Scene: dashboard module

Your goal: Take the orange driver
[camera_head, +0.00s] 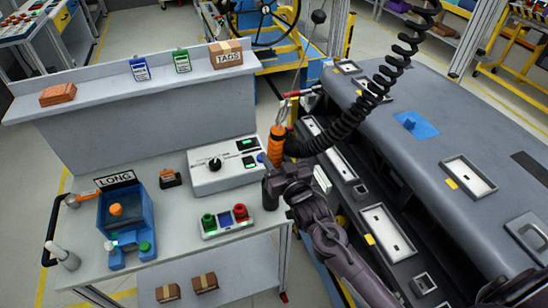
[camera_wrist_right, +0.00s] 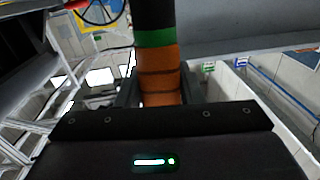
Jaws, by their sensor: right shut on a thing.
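The orange driver (camera_head: 277,146) is upright at the right end of the bench, beside the black coiled cable. My right gripper (camera_head: 278,163) is shut around its lower part in the head view. In the right wrist view the driver (camera_wrist_right: 160,62) rises between the two dark fingers, with an orange grip, dark rings, a green band and a black upper part. The driver's lower end is hidden by my gripper. My left gripper is not in view.
A grey control box (camera_head: 222,172) and a button panel (camera_head: 226,221) stand on the bench close left of my right gripper. The dark dashboard module (camera_head: 440,130) lies to the right. The coiled cable (camera_head: 362,105) hangs across above it. A blue LONG bin (camera_head: 127,215) is farther left.

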